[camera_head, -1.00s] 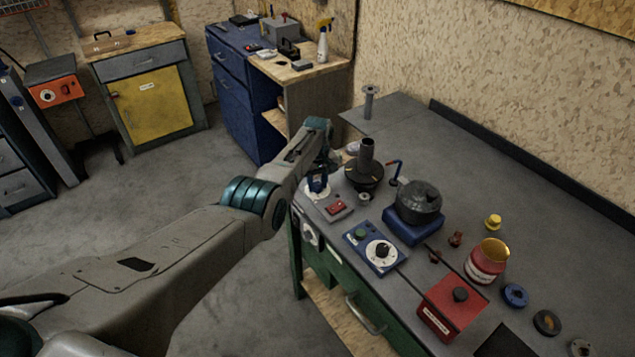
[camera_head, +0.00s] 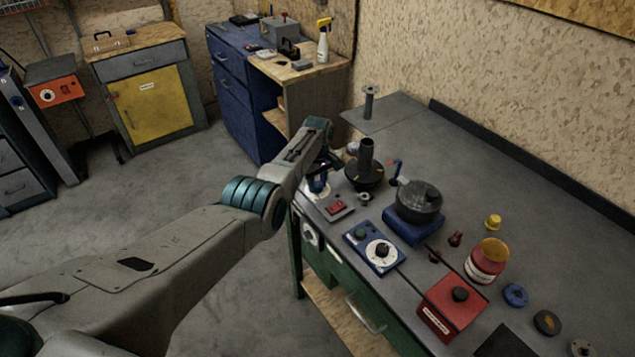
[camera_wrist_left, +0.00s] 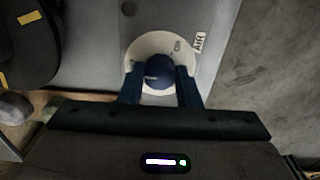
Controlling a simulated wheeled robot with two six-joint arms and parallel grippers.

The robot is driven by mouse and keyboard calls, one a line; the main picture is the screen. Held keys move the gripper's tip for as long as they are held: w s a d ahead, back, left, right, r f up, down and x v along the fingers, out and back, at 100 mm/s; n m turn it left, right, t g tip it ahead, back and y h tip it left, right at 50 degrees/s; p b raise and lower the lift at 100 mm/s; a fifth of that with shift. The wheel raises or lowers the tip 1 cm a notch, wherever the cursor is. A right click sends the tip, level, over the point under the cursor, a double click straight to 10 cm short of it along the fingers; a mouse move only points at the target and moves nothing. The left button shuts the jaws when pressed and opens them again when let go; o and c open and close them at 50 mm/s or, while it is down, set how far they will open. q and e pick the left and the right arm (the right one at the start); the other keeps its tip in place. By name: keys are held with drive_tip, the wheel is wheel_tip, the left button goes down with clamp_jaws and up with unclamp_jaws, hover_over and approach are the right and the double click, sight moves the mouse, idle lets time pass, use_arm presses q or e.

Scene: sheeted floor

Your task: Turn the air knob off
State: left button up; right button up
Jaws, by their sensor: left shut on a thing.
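The air knob (camera_wrist_left: 158,66) is a dark blue round knob on a pale round dial plate (camera_wrist_left: 140,50) marked "AIR" in the left wrist view. My left gripper (camera_wrist_left: 160,82) has its two blue fingers on either side of the knob, shut on it. In the head view the left gripper (camera_head: 319,186) is small at the left end of the workbench, over the pale dial, and partly hidden by my own arm. The knob itself is hidden there. My right gripper is not in view.
Beside the gripper on the bench (camera_head: 480,160) are a panel with a red switch (camera_head: 337,207), a dark funnel-like stand (camera_head: 365,170) and a blue control box (camera_head: 374,250). A dark pot (camera_head: 418,202) and a red box (camera_head: 453,305) stand further right. Open floor lies left.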

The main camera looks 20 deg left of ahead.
sight(318, 184)
use_arm(q)
drive_tip(key=o, duration=1)
drive_tip(key=shift+r, duration=0.5)
wheel_tip(318, 184, up, 10)
drive_tip(key=shift+f+b, duration=0.1)
drive_tip(key=shift+b, duration=0.35)
